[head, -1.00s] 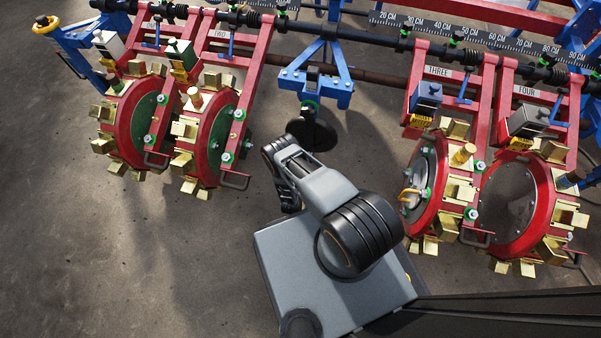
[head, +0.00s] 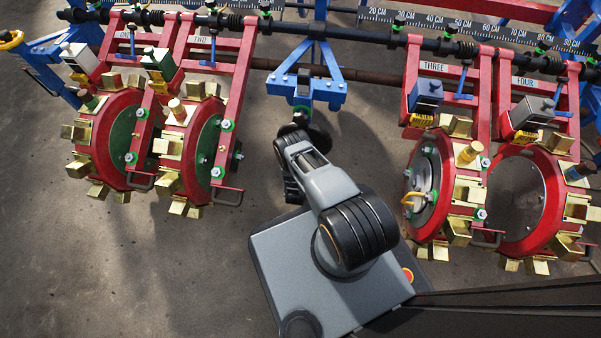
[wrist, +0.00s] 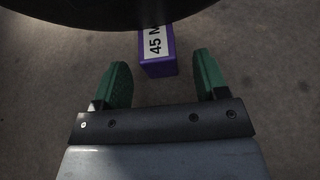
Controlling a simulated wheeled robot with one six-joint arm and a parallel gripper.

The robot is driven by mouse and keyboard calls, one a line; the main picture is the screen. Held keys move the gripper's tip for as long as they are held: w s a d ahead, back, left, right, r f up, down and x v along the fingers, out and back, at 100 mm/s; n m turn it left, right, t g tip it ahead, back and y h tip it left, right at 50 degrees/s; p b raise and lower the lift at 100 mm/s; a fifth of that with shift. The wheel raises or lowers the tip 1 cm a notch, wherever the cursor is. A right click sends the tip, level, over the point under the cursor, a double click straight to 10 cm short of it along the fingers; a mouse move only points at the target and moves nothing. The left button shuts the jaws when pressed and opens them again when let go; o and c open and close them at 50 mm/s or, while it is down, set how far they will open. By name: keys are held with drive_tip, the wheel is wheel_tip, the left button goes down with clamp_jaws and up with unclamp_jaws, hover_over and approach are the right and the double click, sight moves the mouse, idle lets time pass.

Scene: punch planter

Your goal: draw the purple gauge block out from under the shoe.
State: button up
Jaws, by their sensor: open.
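The purple gauge block (wrist: 158,67) shows in the wrist view with a white label reading "45 M", the rest of it cut off. Its near end sticks out from under a dark round edge (wrist: 80,14), which hides its far part; I take this to be the shoe. My gripper (wrist: 161,72) is open, with one green finger left of the block and one right of it. There is a gap on each side, and the fingers look apart from the block. In the head view a dark disc-like shoe (head: 318,137) hangs under the blue bracket (head: 305,92); the block is hidden there.
Red punch wheels with brass cups flank my arm: wheel two (head: 208,150) on the left and wheel three (head: 432,185) on the right. A dark toolbar (head: 340,33) crosses the top. The concrete floor between the wheels is bare.

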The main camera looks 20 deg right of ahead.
drive_tip(key=shift+b+x, duration=0.3)
drive_tip(key=shift+x, duration=1.05)
drive_tip(key=shift+c, duration=0.5)
drive_tip(key=shift+s, duration=0.1)
drive_tip(key=c, duration=1)
